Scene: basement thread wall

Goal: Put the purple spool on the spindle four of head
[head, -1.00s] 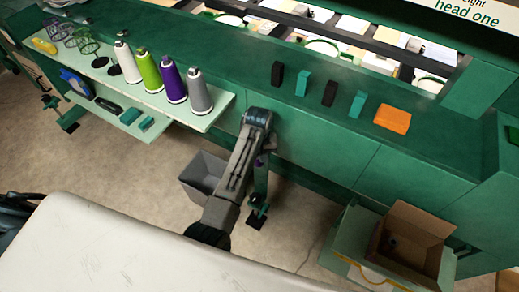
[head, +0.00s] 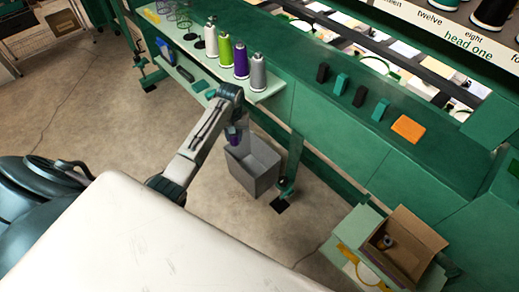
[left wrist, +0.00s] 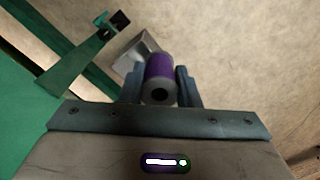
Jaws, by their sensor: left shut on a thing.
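A small purple spool (left wrist: 160,68) with a grey end and dark centre hole is between the two fingers of my left gripper (left wrist: 160,88) in the left wrist view. The gripper is shut on it. In the head view a purple bit of the held spool (head: 235,134) shows below my left wrist, above the floor and apart from the shelf. Another purple spool (head: 241,62), a cone, stands on the pale green shelf. The head one label (head: 468,42) is at the upper right, with a cut-off "fo" at the frame edge. My right gripper is not in view.
White, green and grey cones stand beside the purple cone on the shelf (head: 268,92). A grey bin (head: 253,170) is on the floor below. Black and teal blocks and an orange block (head: 408,128) lie on the green ledge. A cardboard box (head: 405,245) is at the lower right.

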